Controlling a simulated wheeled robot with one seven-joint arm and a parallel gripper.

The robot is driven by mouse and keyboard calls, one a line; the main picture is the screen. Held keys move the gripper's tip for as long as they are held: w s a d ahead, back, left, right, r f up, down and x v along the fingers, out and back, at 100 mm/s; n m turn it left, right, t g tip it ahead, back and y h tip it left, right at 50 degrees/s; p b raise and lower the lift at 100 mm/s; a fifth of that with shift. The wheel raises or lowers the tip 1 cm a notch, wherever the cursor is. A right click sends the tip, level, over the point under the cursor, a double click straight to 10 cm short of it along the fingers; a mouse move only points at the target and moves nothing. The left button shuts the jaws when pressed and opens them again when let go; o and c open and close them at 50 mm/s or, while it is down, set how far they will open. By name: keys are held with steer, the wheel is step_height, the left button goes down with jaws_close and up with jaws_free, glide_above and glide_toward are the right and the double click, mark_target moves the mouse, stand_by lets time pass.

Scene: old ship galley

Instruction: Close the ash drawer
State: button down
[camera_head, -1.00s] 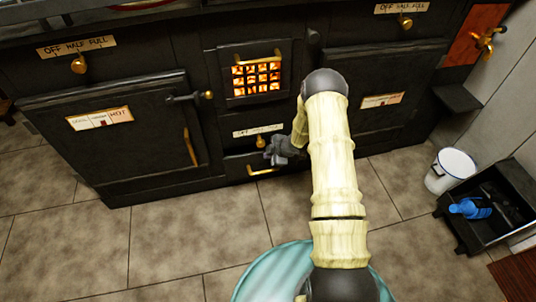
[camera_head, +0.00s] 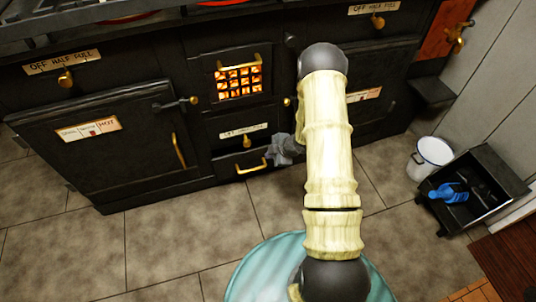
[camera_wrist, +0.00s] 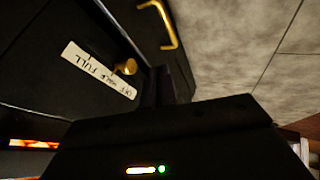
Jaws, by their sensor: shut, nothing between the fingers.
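The ash drawer (camera_head: 238,166) is a low black drawer with a brass handle (camera_head: 254,167), under the glowing fire grate. It stands a little out from the stove front, with a dark gap above it. My gripper (camera_head: 284,149) is shut and empty, just right of the drawer and about level with its top. I cannot tell whether it touches the drawer. The wrist view shows the brass handle (camera_wrist: 163,24) at the top and a brass knob (camera_wrist: 125,67) beside a label. My forearm hides part of the stove to the right.
The black stove (camera_head: 190,60) spans the back, with a large door (camera_head: 110,145) at left. A white bucket (camera_head: 431,158) and a black box (camera_head: 490,190) with a blue scoop stand at right. The tiled floor (camera_head: 190,240) in front is mostly clear.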

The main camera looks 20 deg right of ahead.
steer(key=s+r+m+h+p, duration=0.15)
steer(key=r+m, duration=0.25)
steer(key=r, duration=0.6)
steer(key=s+r+m+h+p, duration=0.1)
steer(key=s+r+m+h, duration=0.25)
steer(key=r, duration=0.55)
steer(key=s+a+r+m+g, duration=0.1)
steer(key=s+a+r+m, duration=0.2)
steer(key=s, duration=0.5)
steer(key=s+a+r+m+g+p, duration=0.1)
steer(key=s+a+r+m+g, duration=0.1)
steer(key=s+r+m, duration=0.4)
step_height(320, 180, up, 2)
steer(key=shift+s+a+r, duration=0.2)
steer(key=shift+s+a, duration=0.25)
steer(key=shift+s, duration=0.75)
